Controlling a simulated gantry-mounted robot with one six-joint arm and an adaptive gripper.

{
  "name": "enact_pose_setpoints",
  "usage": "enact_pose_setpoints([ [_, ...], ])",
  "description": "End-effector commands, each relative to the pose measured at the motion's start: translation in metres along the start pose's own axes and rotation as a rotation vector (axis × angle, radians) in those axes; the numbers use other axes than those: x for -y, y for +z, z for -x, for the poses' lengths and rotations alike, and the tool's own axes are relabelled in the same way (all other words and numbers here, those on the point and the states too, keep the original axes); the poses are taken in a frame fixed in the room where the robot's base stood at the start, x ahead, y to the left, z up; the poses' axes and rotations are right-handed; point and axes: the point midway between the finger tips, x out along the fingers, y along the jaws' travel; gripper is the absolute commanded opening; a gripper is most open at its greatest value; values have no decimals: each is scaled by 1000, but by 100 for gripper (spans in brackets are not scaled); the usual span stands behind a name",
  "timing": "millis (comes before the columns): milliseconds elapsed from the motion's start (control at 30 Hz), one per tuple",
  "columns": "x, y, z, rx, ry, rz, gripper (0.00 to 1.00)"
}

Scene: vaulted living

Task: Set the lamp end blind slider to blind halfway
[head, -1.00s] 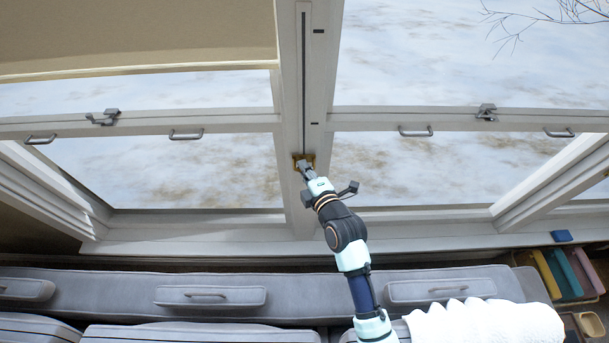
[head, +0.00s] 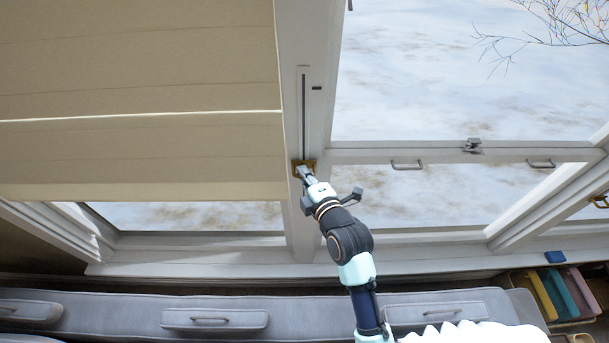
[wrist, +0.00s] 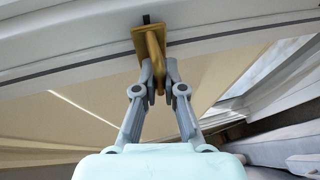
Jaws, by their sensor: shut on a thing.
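The brass slider (head: 296,166) sits on the pale window post, at the lower end of the visible slot (head: 304,110). My gripper (head: 304,172) is shut on it. In the wrist view, the fingers (wrist: 159,72) close around the slider's brass handle (wrist: 155,50), which stands out from its plate. The beige blind (head: 140,70) covers most of the left window, with its lower edge above the sill and a strip of glass below. One dark tick mark (head: 317,88) shows beside the upper slot. My gripper hides the post just below the slider.
The right window (head: 420,80) is uncovered, with a latch (head: 472,146) and handles on its crossbar. Grey cushioned seating (head: 120,308) with drawer-like handles runs below the sill. A white fluffy thing (head: 475,335) lies near my arm. Bins of coloured items (head: 555,290) stand at right.

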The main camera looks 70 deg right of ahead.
Motion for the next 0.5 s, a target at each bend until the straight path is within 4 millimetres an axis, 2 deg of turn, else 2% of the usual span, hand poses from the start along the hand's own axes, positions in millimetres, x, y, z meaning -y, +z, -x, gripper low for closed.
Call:
enact_pose_setpoints([
  [33,0,0,0,-1,0,0,0],
  [67,0,0,0,-1,0,0,14],
  [200,0,0,0,0,0,0,35],
  [500,1,0,2,0,-1,0,35],
])
